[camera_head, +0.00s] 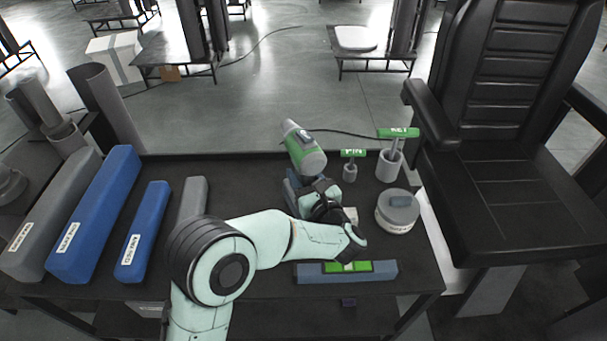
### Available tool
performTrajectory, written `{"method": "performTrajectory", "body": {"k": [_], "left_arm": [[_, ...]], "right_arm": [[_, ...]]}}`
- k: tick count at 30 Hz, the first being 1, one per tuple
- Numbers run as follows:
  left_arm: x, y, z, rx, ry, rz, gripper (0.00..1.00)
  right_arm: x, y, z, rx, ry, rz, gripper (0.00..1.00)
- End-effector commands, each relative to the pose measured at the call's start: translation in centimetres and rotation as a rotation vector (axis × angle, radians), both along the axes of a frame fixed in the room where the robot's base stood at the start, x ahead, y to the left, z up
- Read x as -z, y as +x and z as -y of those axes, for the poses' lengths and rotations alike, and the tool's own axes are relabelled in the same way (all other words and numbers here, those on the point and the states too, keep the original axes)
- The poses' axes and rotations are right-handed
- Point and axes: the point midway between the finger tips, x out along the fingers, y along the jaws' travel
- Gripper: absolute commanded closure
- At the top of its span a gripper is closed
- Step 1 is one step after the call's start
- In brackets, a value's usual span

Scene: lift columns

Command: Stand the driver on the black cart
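The driver (306,156) has a grey and green body and is at the back middle of the black cart (240,215). Its rounded body tilts up and to the left, and blue-grey parts show below it. My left gripper (322,196) is at the driver's lower part, with my wrist in front of it. The fingers and the driver's handle are largely hidden, so I cannot tell whether they are closed on it or whether the driver's foot touches the cart. My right gripper is not in view.
Blue and grey long blocks (95,215) lie at the cart's left. Green-handled tools in cups (390,165) and a round grey container (397,212) stand right of the driver. A blue level with green (380,271) lies in front. A black chair (520,190) is at right.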

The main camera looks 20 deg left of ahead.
Motion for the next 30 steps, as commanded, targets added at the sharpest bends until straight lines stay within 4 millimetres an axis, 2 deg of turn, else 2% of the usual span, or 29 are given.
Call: {"method": "performTrajectory", "body": {"k": [6,7,9,21,30], "left_arm": [[0.1,0.0,0.0,0.000,0.000,0.008,1.00],[0.3,0.0,0.0,0.000,-0.001,0.001,0.43],[0.2,0.0,0.0,0.000,-0.001,0.001,0.27],[-0.2,0.0,0.0,0.001,0.001,-0.001,0.27],[0.1,-4.0,4.7,0.006,-0.002,-0.001,0.27]], "right_arm": [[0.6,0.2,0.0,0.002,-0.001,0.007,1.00],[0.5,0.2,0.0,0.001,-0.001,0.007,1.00],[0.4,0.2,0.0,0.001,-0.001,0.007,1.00],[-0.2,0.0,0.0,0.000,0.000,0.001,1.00],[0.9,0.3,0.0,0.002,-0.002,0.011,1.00]]}}
